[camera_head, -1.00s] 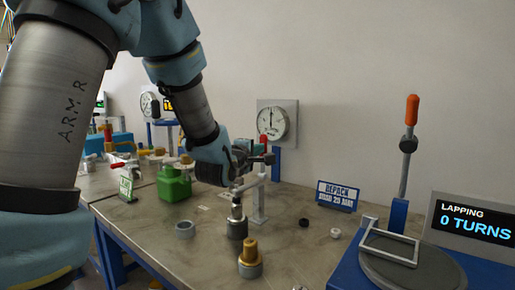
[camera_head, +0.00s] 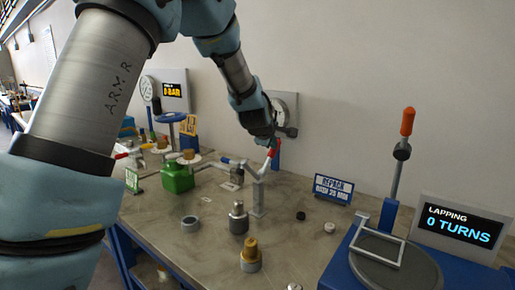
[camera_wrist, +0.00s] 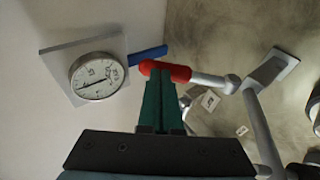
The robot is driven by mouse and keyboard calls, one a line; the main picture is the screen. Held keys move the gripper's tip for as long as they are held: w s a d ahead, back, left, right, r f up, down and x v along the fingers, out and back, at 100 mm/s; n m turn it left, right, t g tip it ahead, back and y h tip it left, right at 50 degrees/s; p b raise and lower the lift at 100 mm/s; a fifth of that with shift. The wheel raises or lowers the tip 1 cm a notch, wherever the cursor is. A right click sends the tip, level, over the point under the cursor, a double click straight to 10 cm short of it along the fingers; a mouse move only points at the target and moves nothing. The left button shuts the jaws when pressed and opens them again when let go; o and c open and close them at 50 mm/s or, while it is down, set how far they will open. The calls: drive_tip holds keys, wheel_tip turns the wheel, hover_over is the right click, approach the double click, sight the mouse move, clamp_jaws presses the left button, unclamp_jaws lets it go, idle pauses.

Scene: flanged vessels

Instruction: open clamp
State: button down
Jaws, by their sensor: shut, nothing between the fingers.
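The clamp (camera_head: 258,197) is a grey post on the bench with a silver bar and a lever ending in a red grip (camera_head: 273,150). The lever tilts up and right in the head view. In the wrist view the red grip (camera_wrist: 167,70) lies across the fingertips, with a silver rod to its right. My gripper (camera_head: 272,136) is at the upper end of the red grip. Its green fingers (camera_wrist: 162,95) are together with nothing between them. Whether they touch the grip cannot be told. The arm partly hides the gauge behind it.
A gauge (camera_wrist: 97,75) is on the wall panel behind. A green container (camera_head: 177,178) stands left of the clamp. A metal cylinder (camera_head: 238,218) and a brass-topped fitting (camera_head: 250,255) stand in front. A blue sign (camera_head: 333,188) and a lapping plate (camera_head: 385,265) are to the right.

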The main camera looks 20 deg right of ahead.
sight(278, 147)
drive_tip(key=d+f+b, duration=0.1)
drive_tip(key=w+d+f+b, duration=0.1)
drive_tip(key=shift+w+d+f, duration=0.2)
drive_tip(key=shift+w+d, duration=0.1)
drive_tip(key=shift+d, duration=0.1)
drive_tip(key=shift+w+d+f+b, duration=0.35)
drive_tip(key=shift+d+f+b, duration=0.25)
drive_tip(key=shift+f, duration=0.15)
